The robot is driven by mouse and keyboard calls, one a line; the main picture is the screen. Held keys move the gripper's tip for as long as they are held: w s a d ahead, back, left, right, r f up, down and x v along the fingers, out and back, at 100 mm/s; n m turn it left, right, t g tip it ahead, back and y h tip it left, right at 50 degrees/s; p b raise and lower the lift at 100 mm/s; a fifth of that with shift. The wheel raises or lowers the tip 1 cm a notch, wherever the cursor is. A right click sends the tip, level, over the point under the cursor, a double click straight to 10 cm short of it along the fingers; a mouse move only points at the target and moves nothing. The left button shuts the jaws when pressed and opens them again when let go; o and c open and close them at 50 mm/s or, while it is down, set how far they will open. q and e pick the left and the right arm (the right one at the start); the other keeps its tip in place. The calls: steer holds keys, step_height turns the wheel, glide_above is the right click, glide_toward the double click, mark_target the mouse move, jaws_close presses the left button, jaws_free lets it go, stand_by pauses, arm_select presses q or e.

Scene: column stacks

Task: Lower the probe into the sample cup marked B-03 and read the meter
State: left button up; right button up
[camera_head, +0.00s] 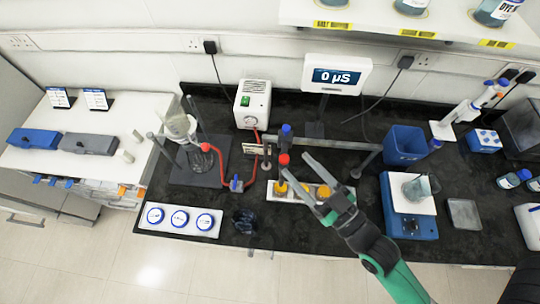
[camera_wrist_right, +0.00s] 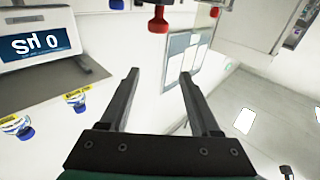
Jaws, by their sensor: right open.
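The meter (camera_head: 338,76) stands at the back and its display reads 0 µS; it shows inverted in the right wrist view (camera_wrist_right: 36,43). A red-capped piece (camera_head: 283,159) and a blue-capped piece (camera_head: 286,130) stand near the middle; I cannot tell which is the probe. My right gripper (camera_head: 294,163) is open and empty, its tips close by the red cap in the head view. My left gripper is not seen.
A white rack (camera_head: 290,196) with orange-topped pieces lies below my right gripper. A flask on a stand (camera_head: 180,130) with red tubing is at left. A blue bin (camera_head: 404,145) and a blue-based plate with a beaker (camera_head: 410,222) are at right. A dark object (camera_head: 243,220) sits at the front edge.

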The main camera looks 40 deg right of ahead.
step_height(320, 180, down, 5)
steer(key=s+g, duration=0.1)
steer(key=s, duration=0.1)
steer(key=w+d, duration=0.1)
steer(key=w, duration=1)
steer(key=shift+w+d, duration=0.2)
steer(key=shift+d, duration=0.05)
steer(key=shift+r, duration=0.1)
jaws_close()
stand_by(0.6)
